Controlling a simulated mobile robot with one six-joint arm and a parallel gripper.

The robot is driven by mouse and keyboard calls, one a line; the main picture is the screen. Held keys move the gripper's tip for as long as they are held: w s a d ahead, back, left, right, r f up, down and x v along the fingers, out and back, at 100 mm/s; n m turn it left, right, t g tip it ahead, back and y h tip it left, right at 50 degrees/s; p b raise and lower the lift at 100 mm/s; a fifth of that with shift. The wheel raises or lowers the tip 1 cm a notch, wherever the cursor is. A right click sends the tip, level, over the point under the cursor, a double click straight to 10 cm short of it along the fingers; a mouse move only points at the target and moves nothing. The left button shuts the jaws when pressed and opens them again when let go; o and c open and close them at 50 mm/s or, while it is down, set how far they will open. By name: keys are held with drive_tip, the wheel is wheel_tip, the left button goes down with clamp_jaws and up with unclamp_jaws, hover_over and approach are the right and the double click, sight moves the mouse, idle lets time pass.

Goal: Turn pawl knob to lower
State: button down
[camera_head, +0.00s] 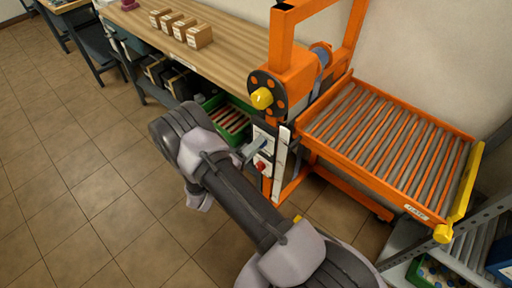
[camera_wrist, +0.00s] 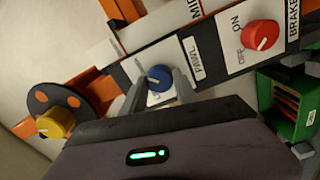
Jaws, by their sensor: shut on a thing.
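The blue pawl knob (camera_wrist: 158,76) sits on a pale panel beside a label reading PAWL, in the wrist view. My gripper (camera_wrist: 160,88) is at the knob, with one finger on each side, shut on it. A white pointer mark shows on the knob; the position lettering around it is mostly hidden by my fingers. In the head view my gripper (camera_head: 251,151) reaches the control panel (camera_head: 265,142) on the orange lift's post, and the knob itself cannot be made out there.
A red brake knob (camera_wrist: 260,35) with ON and OFF marks is close beside the pawl knob. A yellow-handled crank (camera_head: 262,98) is above the panel. The orange roller tray (camera_head: 390,140) extends right. A green crate (camera_head: 226,112) is under the wooden bench (camera_head: 190,35). Tiled floor lies open left.

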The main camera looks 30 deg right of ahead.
idle(0.5)
drive_tip(key=c, duration=0.9)
unclamp_jaws()
drive_tip(key=shift+c, duration=0.2)
drive_tip(key=p+v, duration=0.3)
drive_tip(key=v, duration=1.4)
drive_tip(key=shift+a, duration=0.2)
